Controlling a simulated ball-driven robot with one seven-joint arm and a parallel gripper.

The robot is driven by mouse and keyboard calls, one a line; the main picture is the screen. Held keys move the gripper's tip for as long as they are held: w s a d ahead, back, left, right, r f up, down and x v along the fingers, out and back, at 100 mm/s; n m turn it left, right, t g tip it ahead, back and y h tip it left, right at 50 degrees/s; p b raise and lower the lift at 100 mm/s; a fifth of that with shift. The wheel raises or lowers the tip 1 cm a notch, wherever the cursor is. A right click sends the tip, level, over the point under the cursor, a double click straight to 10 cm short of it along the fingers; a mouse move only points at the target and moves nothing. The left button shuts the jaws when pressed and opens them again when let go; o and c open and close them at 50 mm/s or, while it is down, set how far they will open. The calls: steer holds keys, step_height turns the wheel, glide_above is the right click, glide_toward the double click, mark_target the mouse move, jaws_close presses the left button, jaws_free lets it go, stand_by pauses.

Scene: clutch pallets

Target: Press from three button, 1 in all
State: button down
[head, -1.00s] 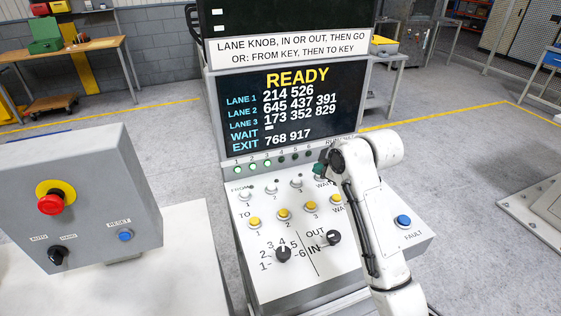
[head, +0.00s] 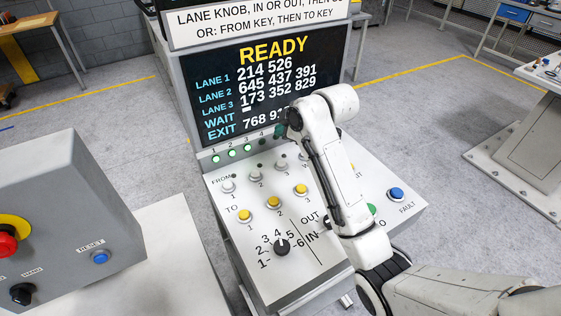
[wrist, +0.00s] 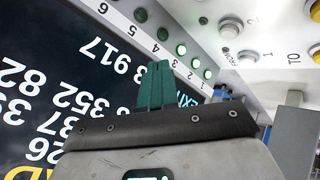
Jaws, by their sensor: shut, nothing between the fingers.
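The from three button (head: 281,164) is a pale round cap, third in the FROM row, on the sloped panel of the console. It is not visible in the wrist view. My gripper (head: 278,136) is above and beyond it, in front of the screen's lower edge and the lamp row, apart from the button. In the wrist view its teal fingers (wrist: 155,72) are together with nothing between them. From one (head: 228,187) and from two (head: 255,176) stand to its left; they also show in the wrist view at the upper right.
The screen (head: 262,88) reads READY. Yellow TO buttons (head: 245,216), a black lane knob (head: 282,246) and a blue FAULT button (head: 396,194) share the panel. My arm hides part of its right side. A grey box with a red button (head: 8,246) stands left.

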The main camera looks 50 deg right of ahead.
steer(key=f, duration=0.2)
steer(key=b, duration=0.4)
glide_above(283, 164)
step_height(283, 164, down, 4)
steer(key=shift+f, duration=0.2)
steer(key=shift+f+b, duration=0.5)
steer(key=shift+f, duration=0.55)
steer(key=shift+f, duration=0.15)
stand_by(0.6)
steer(key=shift+f, duration=0.25)
steer(key=shift+f+b, duration=0.3)
steer(key=shift+f, duration=0.2)
stand_by(1.0)
steer(key=shift+r+p, duration=0.85)
steer(key=shift+r, duration=0.1)
